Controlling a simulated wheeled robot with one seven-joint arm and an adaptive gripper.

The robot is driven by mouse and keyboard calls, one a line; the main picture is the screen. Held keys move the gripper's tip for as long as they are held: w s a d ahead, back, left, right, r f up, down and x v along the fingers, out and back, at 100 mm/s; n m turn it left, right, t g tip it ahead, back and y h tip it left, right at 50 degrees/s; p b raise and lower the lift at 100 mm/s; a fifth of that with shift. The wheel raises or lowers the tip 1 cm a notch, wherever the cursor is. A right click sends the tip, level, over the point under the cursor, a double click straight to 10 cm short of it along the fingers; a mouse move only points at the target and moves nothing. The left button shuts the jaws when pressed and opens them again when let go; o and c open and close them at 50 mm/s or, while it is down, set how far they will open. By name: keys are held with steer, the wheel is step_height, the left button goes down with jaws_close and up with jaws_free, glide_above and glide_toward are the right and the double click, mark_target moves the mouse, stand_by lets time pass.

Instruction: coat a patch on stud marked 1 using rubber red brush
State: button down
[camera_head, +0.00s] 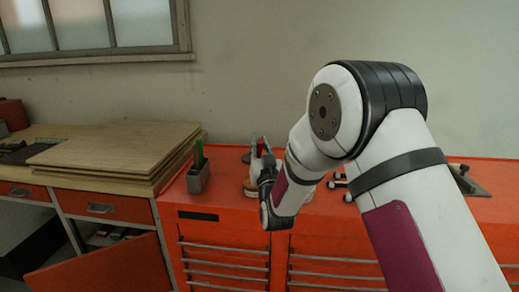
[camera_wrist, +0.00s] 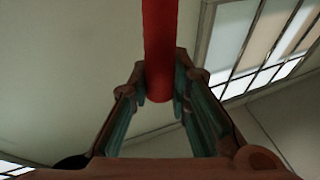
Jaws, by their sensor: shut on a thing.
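My gripper (camera_head: 264,165) is above the orange cabinet top in the head view, partly hidden by my own arm. In the wrist view my gripper (camera_wrist: 162,82) has its two fingers on either side of a smooth red rod, the red brush's handle (camera_wrist: 159,40), and is shut on it. The rod runs out of the top of the picture, so its bristle end is not seen. In the head view the brush is too small to make out clearly. The stud marked 1 cannot be made out; my arm covers much of the cabinet top.
A round pale object (camera_head: 249,188) is close beside my gripper. Small white-and-black parts (camera_head: 337,181) lie to its right. Stacked wooden boards (camera_head: 115,148) lie on the left bench.

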steer(key=shift+r+p, duration=0.6)
steer(key=shift+r, duration=1.65)
